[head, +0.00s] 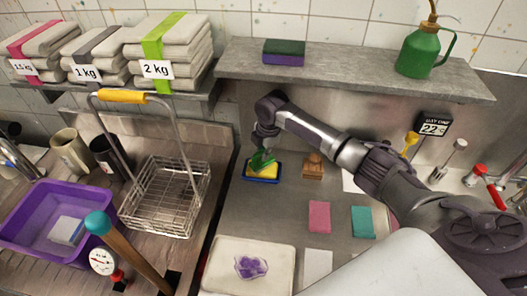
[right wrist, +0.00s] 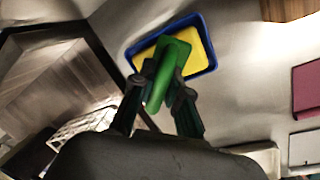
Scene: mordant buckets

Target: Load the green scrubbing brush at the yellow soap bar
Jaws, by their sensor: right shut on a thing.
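The green scrubbing brush (head: 261,159) is held in my right gripper (head: 262,152), which is shut on its handle. In the right wrist view the brush (right wrist: 167,70) lies between the fingers of the right gripper (right wrist: 162,92). The yellow soap bar (head: 263,171) lies in a blue dish (head: 262,181) on the grey counter. The brush is over the soap bar and covers part of it; whether they touch is hard to tell. The soap bar (right wrist: 196,48) and the dish (right wrist: 207,71) also show in the right wrist view. My left gripper is not in view.
A wooden block (head: 313,168) stands right of the dish. Pink (head: 319,216) and teal (head: 362,222) pieces lie nearer. A wire basket (head: 160,200) stands left, beside a purple tub (head: 35,240). A white tray (head: 225,265) is at the front. A shelf (head: 345,70) overhangs the back.

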